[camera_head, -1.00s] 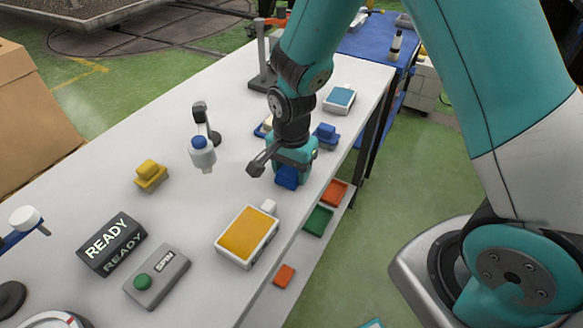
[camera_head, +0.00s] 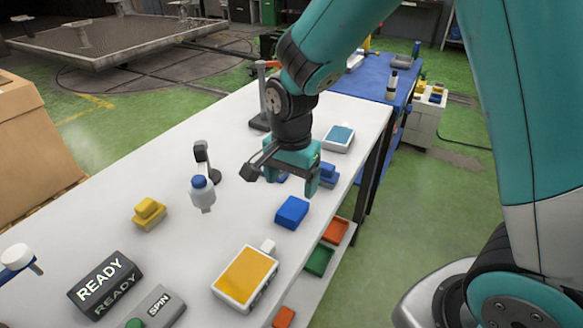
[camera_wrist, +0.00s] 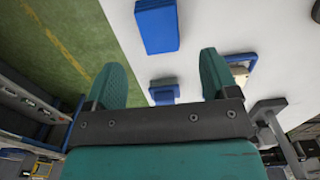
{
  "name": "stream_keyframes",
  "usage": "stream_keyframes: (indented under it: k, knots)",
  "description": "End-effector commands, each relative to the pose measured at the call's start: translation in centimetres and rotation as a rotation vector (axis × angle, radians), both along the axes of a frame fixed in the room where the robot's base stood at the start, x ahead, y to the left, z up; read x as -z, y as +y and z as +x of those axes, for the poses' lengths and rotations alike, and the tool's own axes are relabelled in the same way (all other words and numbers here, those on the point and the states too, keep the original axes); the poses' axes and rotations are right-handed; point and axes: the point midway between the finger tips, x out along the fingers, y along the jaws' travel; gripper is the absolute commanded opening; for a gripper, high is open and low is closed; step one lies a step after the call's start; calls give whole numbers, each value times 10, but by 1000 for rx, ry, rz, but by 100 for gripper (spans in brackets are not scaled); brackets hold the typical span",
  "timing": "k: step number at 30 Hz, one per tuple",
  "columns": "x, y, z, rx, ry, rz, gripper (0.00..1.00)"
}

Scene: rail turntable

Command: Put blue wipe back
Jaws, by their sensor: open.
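A plain blue block (camera_head: 291,212), which looks like the blue wipe, lies flat on the white table near its right edge. It also shows in the wrist view (camera_wrist: 157,25), beyond the fingertips. My gripper (camera_head: 291,180) is open and empty, raised above the table just behind the block and apart from it. Its two fingers show spread in the wrist view (camera_wrist: 163,82). A second blue piece with a stepped shape (camera_head: 328,174) stands behind my gripper at the right edge. Another blue-edged item is mostly hidden behind my gripper.
The table (camera_head: 190,260) also holds a yellow stepped block (camera_head: 149,213), a white bottle with blue cap (camera_head: 201,193), an orange-topped box (camera_head: 245,277), a READY sign (camera_head: 105,284) and a SPIN button box (camera_head: 157,308). Red and green bins (camera_head: 319,260) sit below the right edge.

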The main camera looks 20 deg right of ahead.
Motion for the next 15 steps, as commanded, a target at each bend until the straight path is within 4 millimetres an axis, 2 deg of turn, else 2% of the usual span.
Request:
stream_keyframes:
  k: [3, 9, 11, 14, 15]
  knots:
    - [-20, 0, 0, 0, -3, 1, 80]
    - [-42, 2, -5, -46, -4, 13, 80]
    - [-53, 5, -16, -141, -12, 39, 80]
    - [-79, 15, -48, -423, -44, 108, 80]
    - [-89, 20, -64, -563, -64, 138, 80]
